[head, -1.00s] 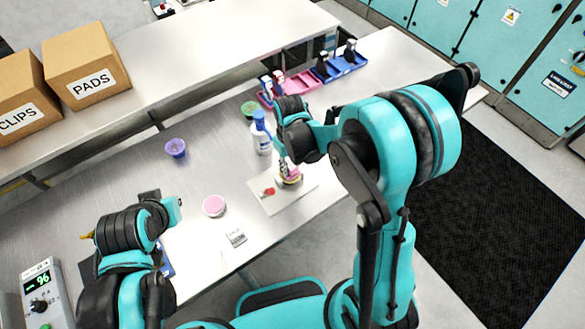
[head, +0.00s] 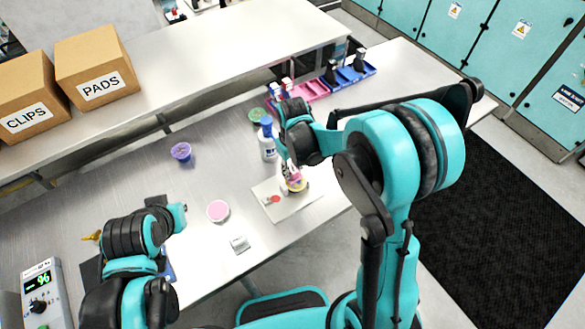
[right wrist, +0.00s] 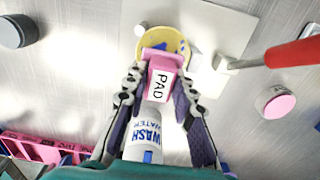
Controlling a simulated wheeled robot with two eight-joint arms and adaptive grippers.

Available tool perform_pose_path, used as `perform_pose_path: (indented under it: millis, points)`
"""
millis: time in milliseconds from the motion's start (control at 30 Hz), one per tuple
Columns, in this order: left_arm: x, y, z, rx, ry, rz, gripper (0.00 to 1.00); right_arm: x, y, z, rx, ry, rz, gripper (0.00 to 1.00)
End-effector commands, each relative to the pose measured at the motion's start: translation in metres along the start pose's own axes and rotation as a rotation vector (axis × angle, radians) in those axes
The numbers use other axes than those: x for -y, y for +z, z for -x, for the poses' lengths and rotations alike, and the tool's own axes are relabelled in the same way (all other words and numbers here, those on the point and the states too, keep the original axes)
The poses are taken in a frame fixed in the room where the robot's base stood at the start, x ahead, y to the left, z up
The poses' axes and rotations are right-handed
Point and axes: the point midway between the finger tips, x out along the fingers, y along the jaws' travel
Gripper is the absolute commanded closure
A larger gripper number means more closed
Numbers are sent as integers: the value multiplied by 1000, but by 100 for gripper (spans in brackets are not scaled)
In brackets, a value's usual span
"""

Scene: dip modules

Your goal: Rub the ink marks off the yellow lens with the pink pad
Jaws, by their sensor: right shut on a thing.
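The yellow lens (right wrist: 172,36) sits at the edge of a pale plate (head: 266,211), in a pale holder. Blue ink (right wrist: 158,47) shows on its face in the right wrist view. My right gripper (head: 290,172) is shut on the pink pad (right wrist: 158,82), a block labelled PAD, gripped between its two fingers (right wrist: 157,92). The pad's far end is over or against the lens's near edge; I cannot tell whether they touch. The pad hides part of the lens. My left gripper (head: 178,217) is at the lower left, away from the lens; its fingers are not clear.
A red handle (right wrist: 292,52) stands beside the lens on the plate. A WASH WATER bottle (head: 268,143) stands close behind my right gripper. A round pink-topped dish (head: 218,211), a purple bowl (head: 181,151) and pink and blue bins (head: 350,74) are around.

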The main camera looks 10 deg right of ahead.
Motion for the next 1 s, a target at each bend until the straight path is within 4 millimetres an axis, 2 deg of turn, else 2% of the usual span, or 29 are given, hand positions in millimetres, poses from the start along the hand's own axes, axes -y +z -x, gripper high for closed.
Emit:
perform_pose_path:
  millis: [733, 1000]
  points:
    - [0, 2, -3, 0, 0, 0, 100, 0, 35, 0, 1, -1, 0, 98]
    - [0, 5, -7, 0, 0, 0, 100, -2, 37, -3, 1, -1, -1, 98]
